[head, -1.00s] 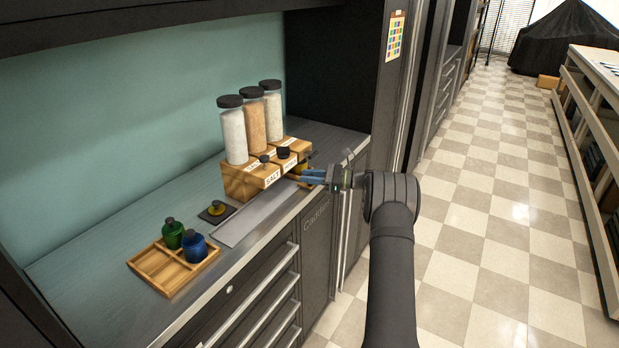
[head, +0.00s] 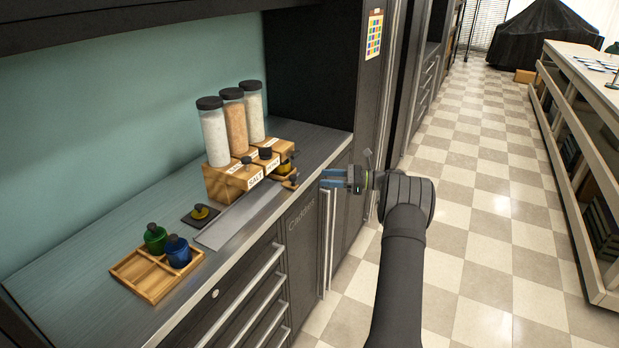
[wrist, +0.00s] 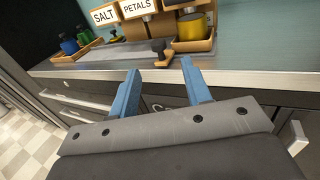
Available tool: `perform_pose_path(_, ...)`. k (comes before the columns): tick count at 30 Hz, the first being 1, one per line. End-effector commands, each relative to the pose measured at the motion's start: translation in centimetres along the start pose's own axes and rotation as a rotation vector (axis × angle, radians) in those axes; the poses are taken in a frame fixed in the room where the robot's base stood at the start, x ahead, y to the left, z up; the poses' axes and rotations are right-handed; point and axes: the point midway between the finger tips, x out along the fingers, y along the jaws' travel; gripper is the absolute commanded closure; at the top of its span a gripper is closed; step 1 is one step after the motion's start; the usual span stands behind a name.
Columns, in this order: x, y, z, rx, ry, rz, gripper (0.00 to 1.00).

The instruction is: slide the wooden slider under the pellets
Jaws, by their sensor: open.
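The wooden dispenser stand (head: 212,186) holds three jars above labelled outlets; SALT and PETALS are readable. The third label is not readable, so I cannot confirm pellets by name. A yellow pot (wrist: 193,27) sits on a wooden tray under the rightmost outlet, and also shows in the head view (head: 285,168). A small wooden slider with a dark handle end (wrist: 153,54) sticks out toward the counter's front edge, left of that pot; it also shows in the head view (head: 290,182). My gripper (head: 323,178), with blue fingers, is open and empty, in front of the counter edge, apart from the slider.
A wooden divided tray (head: 150,285) holds a green pot (head: 155,239) and a blue pot (head: 178,252). A dark square with a small yellow-topped item (head: 201,213) and a flat metal plate (head: 225,230) lie between tray and stand. Air before the drawers is free.

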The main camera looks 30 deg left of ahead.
Motion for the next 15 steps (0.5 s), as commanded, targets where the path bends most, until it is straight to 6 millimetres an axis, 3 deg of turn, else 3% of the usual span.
perform_pose_path(6,-4.1,0.0,0.0,0.001,0.0,-0.002,0.56)
perform_pose_path(15,-5.8,0.0,0.0,0.0,0.0,0.0,0.56)
